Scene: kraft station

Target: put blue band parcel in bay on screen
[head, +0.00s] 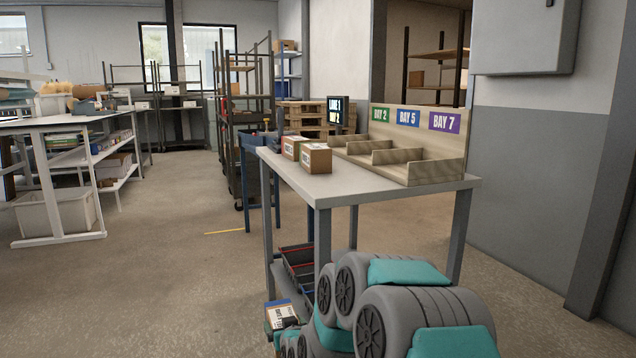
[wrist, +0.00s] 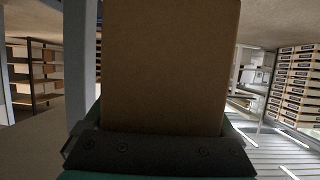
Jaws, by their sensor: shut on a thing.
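My gripper (head: 279,326) is low beside the near left leg of the table. It is shut on a cardboard parcel (head: 281,311) with a white label and a blue strip along its edge. In the wrist view the parcel's plain brown face (wrist: 168,65) fills the middle, above the dark gripper bar. The small screen (head: 338,109) stands at the table's back left; its text is too small to read. The bay rack has three signs: green BAY 2 (head: 380,115), blue BAY 5 (head: 408,119) and purple BAY 7 (head: 445,122). The compartments below look empty.
Two other parcels stand on the table's left part: one at the back (head: 292,147) and one nearer (head: 316,158). The grey table top (head: 370,188) is bare in front of the rack. Dark trays (head: 297,262) sit under the table. The floor to the left is open.

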